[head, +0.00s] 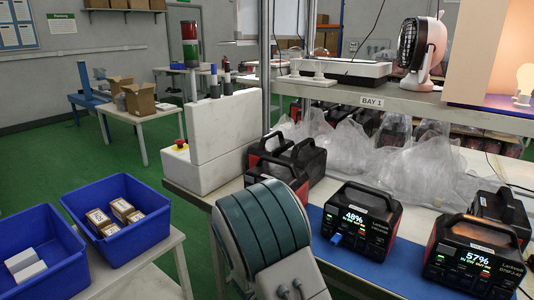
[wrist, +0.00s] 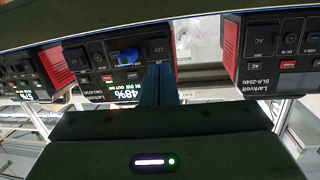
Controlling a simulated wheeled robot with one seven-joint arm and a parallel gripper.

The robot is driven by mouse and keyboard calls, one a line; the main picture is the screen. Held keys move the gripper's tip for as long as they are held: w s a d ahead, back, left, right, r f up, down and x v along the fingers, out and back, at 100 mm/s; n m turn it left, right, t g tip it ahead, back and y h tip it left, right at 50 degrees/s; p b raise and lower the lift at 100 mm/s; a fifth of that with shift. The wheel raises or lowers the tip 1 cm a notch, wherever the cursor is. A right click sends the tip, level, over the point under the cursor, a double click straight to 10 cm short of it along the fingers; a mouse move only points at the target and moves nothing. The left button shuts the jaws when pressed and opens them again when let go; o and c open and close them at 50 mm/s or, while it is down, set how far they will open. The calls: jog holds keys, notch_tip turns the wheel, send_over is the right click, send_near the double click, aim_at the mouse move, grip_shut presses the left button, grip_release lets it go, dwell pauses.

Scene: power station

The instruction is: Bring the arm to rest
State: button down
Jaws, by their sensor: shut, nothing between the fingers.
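My gripper (wrist: 159,72) shows in the wrist view with its dark fingers together and nothing between them. The fingers point at the front of a power station (wrist: 108,75), which appears upside down and reads 48%. I cannot tell whether the fingertips touch the station. My arm is folded at the bottom centre; the gripper is hidden there.
A second station (head: 478,262) reading 57% stands at the right. Black and red stations (head: 290,160) and clear plastic bags (head: 345,145) are behind. A shelf (head: 400,98) marked BAY 1 hangs above. Blue bins (head: 150,235) stand on a table at left; green floor is open beyond.

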notch_tip(320, 180, up, 8)
jog(key=w+a+n+y+p, duration=0.1)
jog(key=a+n+y+p, duration=0.25)
jog(key=y, duration=0.45)
jog(key=s+a+r+n+g+y+p, duration=0.25)
jog(key=s+r+y+p, duration=0.2)
jog(key=s+r, duration=0.3)
jog(key=s+d+r+n+g+p, duration=0.1)
jog(key=s+d+r+n+g, duration=0.1)
jog(key=s, duration=0.8)
jog(key=s+d+r+n+g+p, duration=0.1)
jog(key=s+d+r+g+p, duration=0.1)
jog(key=s+d, duration=0.4)
jog(key=s+r+g, duration=0.1)
jog(key=s+g, duration=0.1)
jog(key=s, duration=0.3)
jog(key=shift+d+n+h+p, duration=0.2)
jog(key=shift+n+h+p, duration=0.1)
jog(key=shift+n+h, duration=0.1)
